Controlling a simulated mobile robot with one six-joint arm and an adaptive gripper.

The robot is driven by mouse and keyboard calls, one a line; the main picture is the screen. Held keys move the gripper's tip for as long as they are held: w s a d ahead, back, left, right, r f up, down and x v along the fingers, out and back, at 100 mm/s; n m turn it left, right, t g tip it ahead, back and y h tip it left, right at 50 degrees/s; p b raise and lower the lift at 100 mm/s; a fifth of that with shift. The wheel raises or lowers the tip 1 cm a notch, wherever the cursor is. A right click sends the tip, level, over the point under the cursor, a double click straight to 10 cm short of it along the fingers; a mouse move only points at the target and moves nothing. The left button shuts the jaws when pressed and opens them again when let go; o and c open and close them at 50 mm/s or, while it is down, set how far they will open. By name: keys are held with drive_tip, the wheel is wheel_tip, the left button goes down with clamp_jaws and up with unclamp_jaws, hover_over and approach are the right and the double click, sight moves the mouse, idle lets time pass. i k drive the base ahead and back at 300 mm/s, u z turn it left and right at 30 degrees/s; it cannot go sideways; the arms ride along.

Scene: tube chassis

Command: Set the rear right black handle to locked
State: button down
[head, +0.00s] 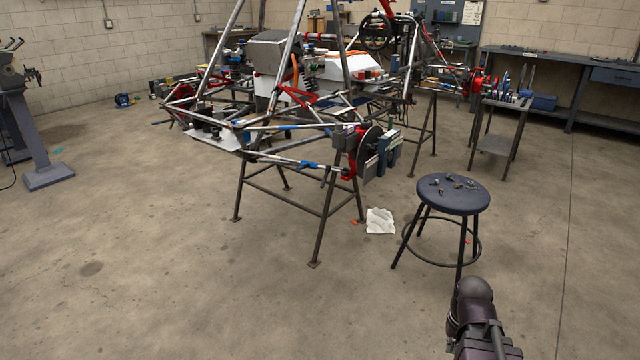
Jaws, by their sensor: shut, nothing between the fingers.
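The tube chassis (290,128) stands on dark metal trestles (325,215) in the middle of the room. A hub with a brake disc (370,152), red parts and grey-blue blocks sits at its near right corner. Small black parts (205,122) sit low at its near left end. I cannot make out the rear right black handle or whether it is locked. My arm (475,315) shows at the bottom right as dark rounded links, apart from the chassis. My gripper's fingers do not show.
A blue round stool (453,194) with small parts on it stands right of the chassis. A white cloth (380,220) lies on the floor nearby. A grey stand (40,150) is at the left. Workbenches (560,70) line the back. The near floor is clear.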

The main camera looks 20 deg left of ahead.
sight(328, 168)
drive_tip(key=i, duration=0.9)
